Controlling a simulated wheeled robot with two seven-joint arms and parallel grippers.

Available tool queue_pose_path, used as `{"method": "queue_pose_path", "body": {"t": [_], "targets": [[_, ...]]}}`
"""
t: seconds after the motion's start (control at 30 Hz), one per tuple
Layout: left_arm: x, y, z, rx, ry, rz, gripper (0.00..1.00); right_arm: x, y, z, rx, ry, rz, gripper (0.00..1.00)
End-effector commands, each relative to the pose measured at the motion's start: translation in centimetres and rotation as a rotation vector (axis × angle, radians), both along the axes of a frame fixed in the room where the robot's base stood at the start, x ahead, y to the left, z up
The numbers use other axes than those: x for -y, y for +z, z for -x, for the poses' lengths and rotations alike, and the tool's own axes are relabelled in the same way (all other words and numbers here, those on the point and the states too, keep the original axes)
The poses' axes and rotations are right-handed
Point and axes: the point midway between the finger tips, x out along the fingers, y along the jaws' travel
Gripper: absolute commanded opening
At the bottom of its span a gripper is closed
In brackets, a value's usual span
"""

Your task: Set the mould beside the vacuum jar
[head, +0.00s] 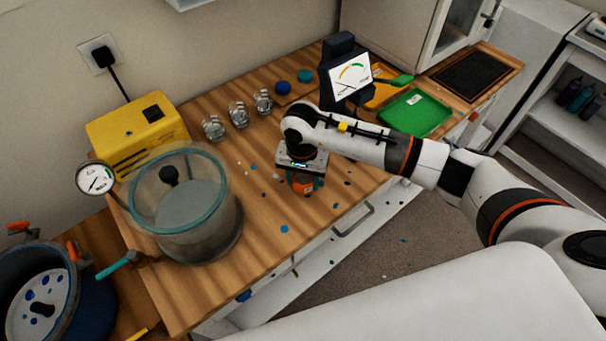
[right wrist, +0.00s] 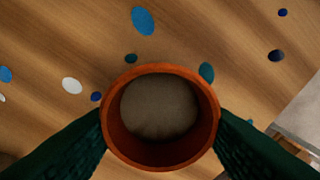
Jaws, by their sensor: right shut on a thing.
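The mould (right wrist: 158,152) is a round orange-brown cup with a grey-brown inside. In the right wrist view it sits between the two dark green fingers of my right gripper, which is shut on it. In the head view the mould (head: 302,187) shows as a small orange shape under my right gripper (head: 303,179), near the bench's front edge. I cannot tell whether its base touches the wood. The vacuum jar (head: 180,214), clear with a teal rim, stands to the left, apart from the mould. My left gripper is not in view.
Behind the jar are a yellow pump (head: 138,133) and a round gauge (head: 95,179). Several small glass cups (head: 238,115) stand further back. A dark-framed scale display (head: 350,76) and a green tray (head: 414,112) are to the right. Wood between jar and mould is clear except for flat spots.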

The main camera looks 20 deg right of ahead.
Motion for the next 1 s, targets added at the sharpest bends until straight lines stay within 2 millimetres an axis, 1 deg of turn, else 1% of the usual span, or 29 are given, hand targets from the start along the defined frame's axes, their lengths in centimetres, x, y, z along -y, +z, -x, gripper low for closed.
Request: {"method": "queue_pose_path", "body": {"t": [0.2,0.33,0.37,0.4,0.5,0.73,0.83,0.87,0.93,1.0], "targets": [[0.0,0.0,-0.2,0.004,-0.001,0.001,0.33,0.0,0.0,-0.1,0.003,0.001,-0.001,0.28],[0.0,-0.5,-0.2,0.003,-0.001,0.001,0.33,0.0,-0.4,-0.1,0.002,0.001,0.000,0.28],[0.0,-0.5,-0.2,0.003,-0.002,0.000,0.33,0.0,-0.4,-0.1,0.002,0.001,0.000,0.53],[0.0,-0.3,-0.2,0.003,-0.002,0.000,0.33,0.0,-0.3,-0.1,0.002,0.001,0.000,0.59],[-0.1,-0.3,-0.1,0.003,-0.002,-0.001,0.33,0.0,-0.3,0.0,0.002,0.001,0.000,0.73],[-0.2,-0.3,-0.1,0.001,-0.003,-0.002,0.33,0.0,-0.3,0.0,0.002,0.001,0.000,0.73],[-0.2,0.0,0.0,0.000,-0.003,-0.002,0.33,0.0,0.1,0.0,0.001,0.001,0.000,0.73],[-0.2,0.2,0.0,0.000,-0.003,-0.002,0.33,0.0,0.2,0.0,0.001,0.000,0.000,0.73],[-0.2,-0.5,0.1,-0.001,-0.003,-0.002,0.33,0.0,0.8,-0.2,0.006,0.002,-0.001,0.73],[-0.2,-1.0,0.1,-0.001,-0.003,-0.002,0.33,0.0,1.9,-0.2,0.009,0.002,0.000,0.73]]}}
